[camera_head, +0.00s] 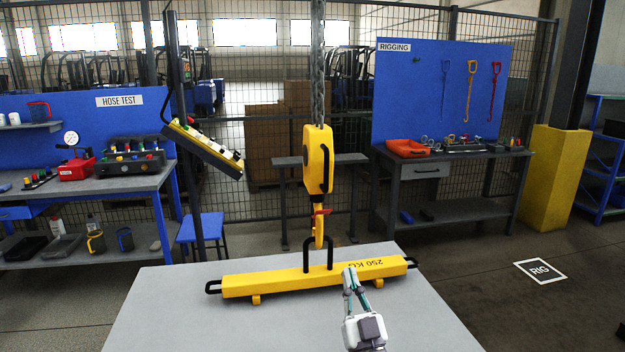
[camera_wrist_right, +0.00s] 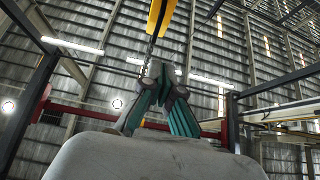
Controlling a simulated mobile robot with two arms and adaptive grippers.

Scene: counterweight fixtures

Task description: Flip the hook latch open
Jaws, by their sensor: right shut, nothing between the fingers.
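A yellow hook block (camera_head: 316,160) hangs from a chain (camera_head: 317,80) over the grey table. Below it hangs a yellow hook (camera_head: 319,235) with a red latch (camera_head: 320,212) near its top. The hook's lower end is at the black loop (camera_head: 307,254) of the yellow 250 KG beam (camera_head: 270,281). I cannot tell whether the latch is open. My right gripper (camera_head: 349,273) is shut and empty, in front of the beam, below and right of the hook. The right wrist view shows its closed fingers (camera_wrist_right: 161,76) pointing up toward a yellow part (camera_wrist_right: 159,16). My left gripper is out of view.
The grey table (camera_head: 160,310) is bare around the beam. A tilted yellow control box (camera_head: 202,148) hangs from a dark post at left. The hose test bench (camera_head: 130,185) and rigging bench (camera_head: 450,160) stand behind, before a mesh fence.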

